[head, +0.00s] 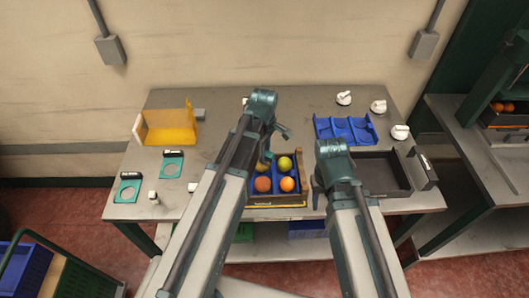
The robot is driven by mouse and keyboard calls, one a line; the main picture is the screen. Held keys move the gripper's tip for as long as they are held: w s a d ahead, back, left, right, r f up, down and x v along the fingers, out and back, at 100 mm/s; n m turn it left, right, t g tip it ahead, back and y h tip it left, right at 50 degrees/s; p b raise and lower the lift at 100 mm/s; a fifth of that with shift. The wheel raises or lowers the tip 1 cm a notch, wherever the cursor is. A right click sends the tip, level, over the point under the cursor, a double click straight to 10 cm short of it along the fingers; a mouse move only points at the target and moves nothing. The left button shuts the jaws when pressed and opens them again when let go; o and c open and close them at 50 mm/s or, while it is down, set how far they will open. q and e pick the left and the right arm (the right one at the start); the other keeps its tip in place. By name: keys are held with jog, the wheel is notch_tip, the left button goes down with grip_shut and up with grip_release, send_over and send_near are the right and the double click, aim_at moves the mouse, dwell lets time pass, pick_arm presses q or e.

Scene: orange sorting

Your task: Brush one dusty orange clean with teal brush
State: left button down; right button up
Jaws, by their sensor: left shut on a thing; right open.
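A blue tray with a wooden rim (305,165) stands at the front middle of the table. In it sit a yellow-green fruit (284,163), a bright orange (287,184) and a duller reddish-brown one (262,184). A brownish-yellow round thing (263,166) shows partly behind my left arm. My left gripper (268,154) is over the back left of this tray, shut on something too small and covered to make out. My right gripper (317,190) is open, low beside the tray's right side. I cannot make out the teal brush for certain.
A yellow open bin (168,127) stands at the back left. Two teal-framed pads (172,165) (128,188) lie at the left. A blue divided tray (345,128) and a dark empty tray (380,174) are at the right. Several white knobbed pieces (379,107) stand near the back right.

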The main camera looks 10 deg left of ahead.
pick_arm(q)
jog(key=shift+f+b, duration=0.55)
dwell(1.6)
jog(key=shift+s+d, duration=0.1)
jog(key=shift+d, duration=0.05)
jog(key=shift+s+d, duration=0.1)
jog(key=shift+d, duration=0.45)
jog(key=shift+a, duration=0.1)
jog(key=shift+w+a+r, duration=0.1)
jog(key=shift+w+a, duration=0.1)
jog(key=shift+a, duration=0.45)
jog(key=shift+w+a, duration=0.15)
jog(key=shift+a, duration=0.5)
jog(key=shift+d, duration=0.15)
jog(key=shift+s+d, duration=0.2)
jog(key=shift+d, duration=0.4)
jog(key=shift+s+d, duration=0.15)
jog(key=shift+d, duration=0.45)
jog(key=shift+a, duration=0.15)
